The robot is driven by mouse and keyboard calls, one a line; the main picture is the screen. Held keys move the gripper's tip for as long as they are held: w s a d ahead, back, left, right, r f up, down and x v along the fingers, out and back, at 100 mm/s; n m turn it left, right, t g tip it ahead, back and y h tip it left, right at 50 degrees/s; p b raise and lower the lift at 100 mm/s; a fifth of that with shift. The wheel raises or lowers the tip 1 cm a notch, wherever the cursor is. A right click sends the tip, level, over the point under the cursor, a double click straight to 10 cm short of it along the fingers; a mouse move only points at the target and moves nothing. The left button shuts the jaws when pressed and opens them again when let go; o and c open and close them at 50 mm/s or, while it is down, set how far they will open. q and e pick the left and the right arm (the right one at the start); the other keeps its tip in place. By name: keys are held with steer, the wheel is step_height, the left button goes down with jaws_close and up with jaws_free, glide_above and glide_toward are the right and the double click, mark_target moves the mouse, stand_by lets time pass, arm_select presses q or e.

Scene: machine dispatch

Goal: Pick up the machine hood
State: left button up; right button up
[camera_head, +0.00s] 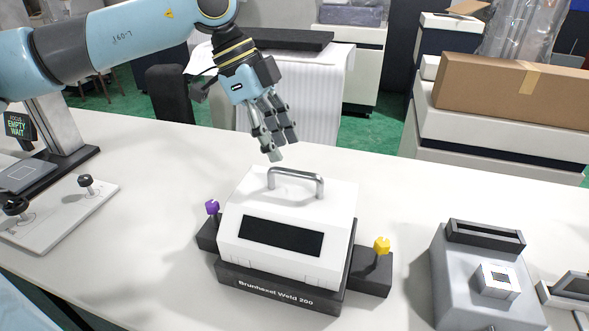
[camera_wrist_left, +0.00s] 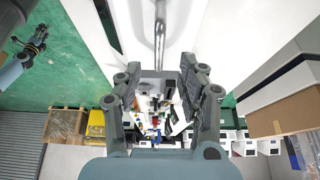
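The machine hood (camera_head: 288,227) is a white box-like cover with a dark window and a metal bar handle (camera_head: 296,180) on top. It sits on the dark base labelled "Brunhexel Weld 200" (camera_head: 275,290). My left gripper (camera_head: 279,147) hangs above and slightly behind the handle, apart from it. In the left wrist view my left gripper (camera_wrist_left: 167,85) has its fingers spread with nothing between them, and a metal bar shows at the top. A small dark jointed shape at that view's upper left may be my right gripper; its state is unclear.
A purple knob (camera_head: 212,208) and a yellow knob (camera_head: 381,246) flank the hood. A grey device (camera_head: 478,285) stands to the right, and a plate with black knobs (camera_head: 55,215) to the left. The white table (camera_head: 400,190) is clear behind the hood. A cardboard box (camera_head: 512,92) is farther back.

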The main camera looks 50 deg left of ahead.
mark_target(296, 173)
arm_select(q)
steer(key=shift+x, duration=1)
steer(key=shift+w+d+f, duration=0.15)
steer(key=shift+d+f, duration=0.05)
steer(key=shift+f, duration=0.05)
steer(key=x, duration=0.3)
steer(key=shift+d+f+p, duration=0.15)
steer(key=shift+d+p, duration=0.05)
steer(key=shift+p, duration=0.1)
steer(key=shift+d+f, duration=0.1)
steer(key=shift+f, duration=0.35)
jaws_close()
arm_select(e)
steer(key=shift+w+d+r, duration=0.1)
steer(key=shift+w+r, duration=0.2)
steer(key=shift+w, duration=0.55)
arm_select(q)
steer(key=shift+w, duration=0.1)
